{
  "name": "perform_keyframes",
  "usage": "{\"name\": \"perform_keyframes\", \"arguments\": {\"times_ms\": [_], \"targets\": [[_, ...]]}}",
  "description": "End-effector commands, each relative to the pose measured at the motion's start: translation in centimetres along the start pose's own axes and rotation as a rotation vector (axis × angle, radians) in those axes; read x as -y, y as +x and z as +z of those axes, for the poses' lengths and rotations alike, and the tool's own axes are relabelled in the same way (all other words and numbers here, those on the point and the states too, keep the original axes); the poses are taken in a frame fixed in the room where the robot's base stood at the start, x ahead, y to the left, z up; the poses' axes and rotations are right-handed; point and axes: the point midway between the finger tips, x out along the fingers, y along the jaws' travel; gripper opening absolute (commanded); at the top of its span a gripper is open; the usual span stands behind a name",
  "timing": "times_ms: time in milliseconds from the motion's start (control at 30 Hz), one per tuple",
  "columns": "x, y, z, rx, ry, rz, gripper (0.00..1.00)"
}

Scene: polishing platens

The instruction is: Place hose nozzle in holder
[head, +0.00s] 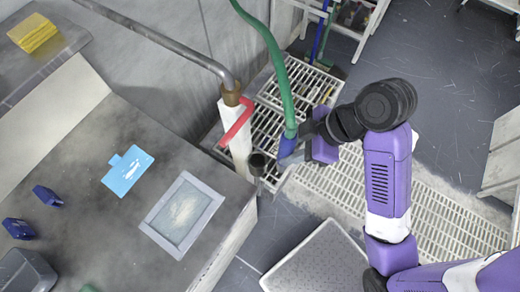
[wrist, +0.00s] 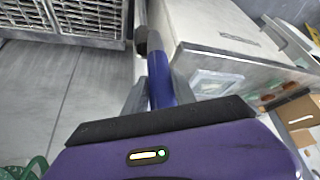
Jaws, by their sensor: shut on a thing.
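The hose nozzle (head: 287,147) is blue and sits at the lower end of a green hose (head: 272,55) that hangs from the top of the head view. My gripper (head: 296,155) is shut on the nozzle from the right. In the wrist view the blue nozzle (wrist: 160,80) stands between the two grey fingers (wrist: 158,96). A small dark cup (head: 257,161), which looks like the holder, stands at the table's right corner, just left of the nozzle. A gap shows between them in the head view. In the wrist view a dark cylinder (wrist: 147,42) appears beyond the nozzle; I cannot tell whether they touch.
A red-handled valve (head: 237,122) on a brown and white pipe stands close left of the nozzle. The grey table (head: 110,225) holds a blue card (head: 128,171) and a framed plate (head: 181,213). White floor grating (head: 330,190) lies below my arm.

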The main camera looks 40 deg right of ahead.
Motion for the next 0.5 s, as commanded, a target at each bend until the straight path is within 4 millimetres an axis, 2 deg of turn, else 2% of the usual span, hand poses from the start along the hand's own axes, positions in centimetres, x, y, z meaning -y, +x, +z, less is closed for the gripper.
{"name": "perform_keyframes", "arguments": {"times_ms": [100, 367, 400, 500], "targets": [[-1.4, 1.4, -2.3, -0.002, -0.005, 0.002, 0.00], [-3.9, 4.0, -6.5, -0.002, -0.005, 0.002, 0.00], [-3.8, 4.9, -5.6, 0.001, 0.001, 0.000, 0.00], [-3.7, 6.3, -4.6, 0.001, 0.003, 0.000, 0.00]]}}
